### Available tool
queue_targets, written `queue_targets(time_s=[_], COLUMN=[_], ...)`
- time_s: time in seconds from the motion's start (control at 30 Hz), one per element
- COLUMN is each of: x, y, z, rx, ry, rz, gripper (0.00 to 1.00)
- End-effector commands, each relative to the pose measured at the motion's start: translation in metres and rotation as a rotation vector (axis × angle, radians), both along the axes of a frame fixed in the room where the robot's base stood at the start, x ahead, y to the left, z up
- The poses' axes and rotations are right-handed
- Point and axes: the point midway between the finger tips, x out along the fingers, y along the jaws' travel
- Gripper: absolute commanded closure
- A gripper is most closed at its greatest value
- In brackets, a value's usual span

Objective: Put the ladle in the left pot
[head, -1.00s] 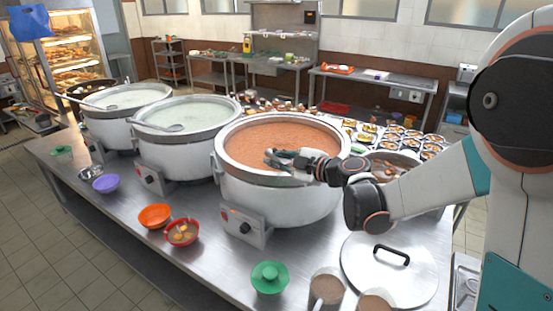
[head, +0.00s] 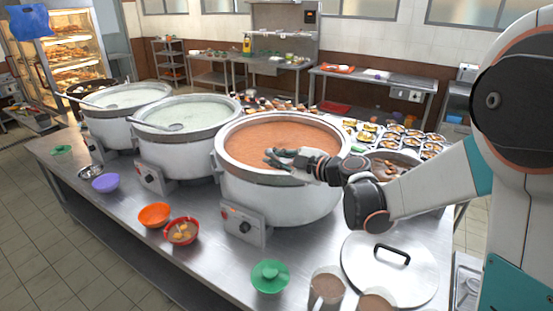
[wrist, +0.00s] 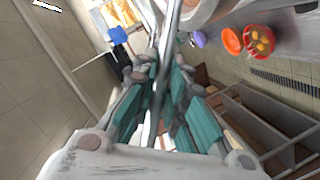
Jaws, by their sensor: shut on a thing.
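Three large pots stand in a row on the steel counter. The left pot (head: 112,132) and the middle pot (head: 180,157) hold pale congee, and each has a ladle lying at its surface, one in the left pot (head: 98,105) and one in the middle pot (head: 168,127). The right pot (head: 285,203) holds orange-brown congee. My gripper (head: 270,157) is over the near part of the right pot's opening. In the wrist view my gripper (wrist: 158,92) is shut on a slim metal rod (wrist: 172,35), seemingly a ladle handle. Its bowl end is hidden.
A steel lid (head: 385,280) lies at right. Food trays (head: 400,140) stand behind.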

Motion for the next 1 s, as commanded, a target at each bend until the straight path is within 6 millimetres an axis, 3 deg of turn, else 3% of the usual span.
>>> queue_targets(time_s=[0.27, 0.3, 0.37, 0.77, 1.0], x=[0.0, 0.0, 0.0, -0.002, -0.025], y=[0.0, 0.0, 0.0, -0.003, -0.028], z=[-0.004, -0.004, -0.003, -0.003, 0.004], rx=[0.0, 0.0, 0.0, -0.001, 0.0], ry=[0.0, 0.0, 0.0, 0.0, 0.0], rz=[0.0, 0.0, 0.0, -0.001, -0.004], gripper=[1.0, 0.79, 0.65, 0.65, 0.65])
